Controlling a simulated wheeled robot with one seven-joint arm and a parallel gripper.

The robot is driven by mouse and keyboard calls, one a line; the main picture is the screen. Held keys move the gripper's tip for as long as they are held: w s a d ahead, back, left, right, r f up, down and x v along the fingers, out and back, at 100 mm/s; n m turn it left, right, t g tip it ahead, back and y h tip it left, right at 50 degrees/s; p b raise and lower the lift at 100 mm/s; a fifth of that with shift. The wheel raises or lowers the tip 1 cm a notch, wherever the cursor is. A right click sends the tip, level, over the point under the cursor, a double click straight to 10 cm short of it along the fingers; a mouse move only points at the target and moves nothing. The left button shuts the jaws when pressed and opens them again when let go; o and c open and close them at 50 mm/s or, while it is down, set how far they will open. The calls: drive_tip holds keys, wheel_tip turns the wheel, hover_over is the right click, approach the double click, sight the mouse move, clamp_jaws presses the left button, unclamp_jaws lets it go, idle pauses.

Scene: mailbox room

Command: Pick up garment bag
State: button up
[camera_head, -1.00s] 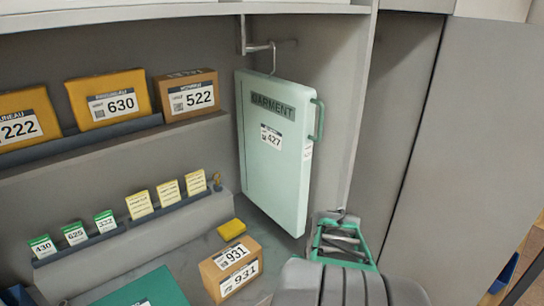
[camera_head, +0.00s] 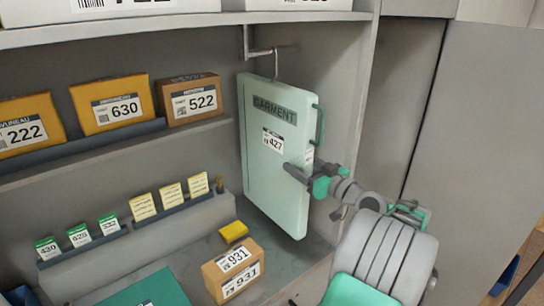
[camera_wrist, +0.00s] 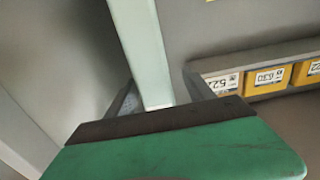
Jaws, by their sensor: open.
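The garment bag (camera_head: 275,170) is a pale green, flat, upright case labelled GARMENT and 427. It hangs by a hook from a rail in the cubby, with a darker green handle (camera_head: 320,124) on its right edge. My gripper (camera_head: 297,172) is at the bag's right edge, below the handle. In the wrist view the bag's narrow edge (camera_wrist: 148,50) runs between my two open fingers (camera_wrist: 155,97). Whether the fingers touch the bag cannot be told. One finger shows in front of the bag's face; the other is hidden behind it in the head view.
The cubby's right wall (camera_head: 345,110) is close behind my gripper. Orange boxes (camera_head: 112,103) stand on the shelf at left, with small cards below. A box marked 931 (camera_head: 233,271) and a yellow block (camera_head: 234,231) lie below the bag.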

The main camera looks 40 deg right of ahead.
sight(291, 157)
drive_tip(key=w+p, duration=0.1)
drive_tip(key=w, duration=0.4)
drive_tip(key=shift+d+p, duration=0.15)
drive_tip(key=shift+p, duration=0.25)
clamp_jaws()
drive_tip(key=shift+r, duration=0.1)
